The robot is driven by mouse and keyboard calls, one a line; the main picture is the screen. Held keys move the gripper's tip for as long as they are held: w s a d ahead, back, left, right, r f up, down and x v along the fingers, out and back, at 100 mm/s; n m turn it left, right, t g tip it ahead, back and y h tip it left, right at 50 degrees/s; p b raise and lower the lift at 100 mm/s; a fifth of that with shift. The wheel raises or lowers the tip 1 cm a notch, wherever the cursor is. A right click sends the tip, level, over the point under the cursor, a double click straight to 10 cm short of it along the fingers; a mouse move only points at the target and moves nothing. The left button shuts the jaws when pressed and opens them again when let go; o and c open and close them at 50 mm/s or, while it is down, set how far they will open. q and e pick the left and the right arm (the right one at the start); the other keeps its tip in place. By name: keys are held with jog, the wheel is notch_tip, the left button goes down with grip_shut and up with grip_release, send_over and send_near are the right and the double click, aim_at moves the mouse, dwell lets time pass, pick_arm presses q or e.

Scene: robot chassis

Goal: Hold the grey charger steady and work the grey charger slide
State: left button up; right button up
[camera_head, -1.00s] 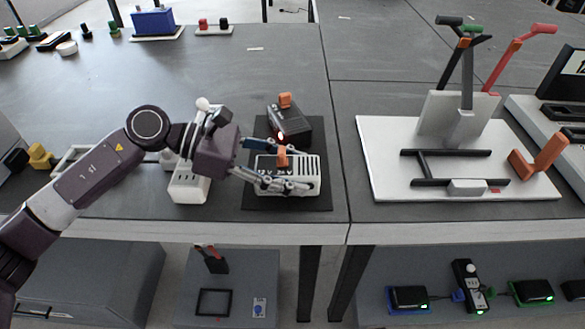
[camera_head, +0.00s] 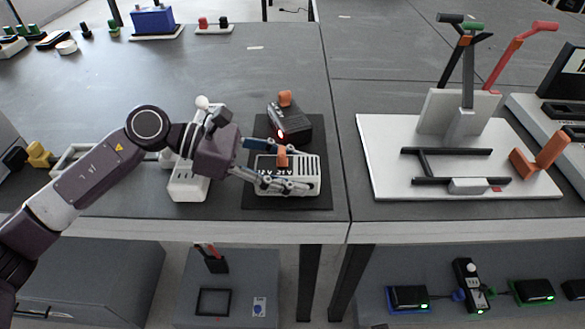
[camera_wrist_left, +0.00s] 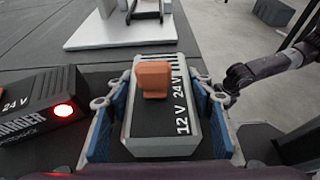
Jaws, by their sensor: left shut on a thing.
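The grey charger (camera_head: 303,165) is a light ribbed box with a dark top, lying on a dark mat (camera_head: 290,203). It also shows in the left wrist view (camera_wrist_left: 165,144). Its orange slide (camera_wrist_left: 153,78) stands on the top, level with the 24 V mark and farther off than the 12 V mark; the head view shows it too (camera_head: 282,156). My left gripper (camera_head: 280,168) comes in from the left and is shut on the charger, with its blue-sided fingers along both long sides. My right gripper does not show clearly; only a dark arm part appears at the wrist view's right.
A black charger (camera_head: 290,124) with an orange slide and a red lamp stands just behind, close to my fingers. A white power strip (camera_head: 187,186) lies left under my wrist. A white board (camera_head: 385,160) with levers is to the right. The table's front edge is near.

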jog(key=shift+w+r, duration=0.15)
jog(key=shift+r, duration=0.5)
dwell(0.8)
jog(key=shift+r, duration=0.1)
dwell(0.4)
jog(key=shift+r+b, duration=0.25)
jog(key=shift+b, duration=0.05)
dwell(0.3)
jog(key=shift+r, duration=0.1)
dwell(0.4)
dwell(0.5)
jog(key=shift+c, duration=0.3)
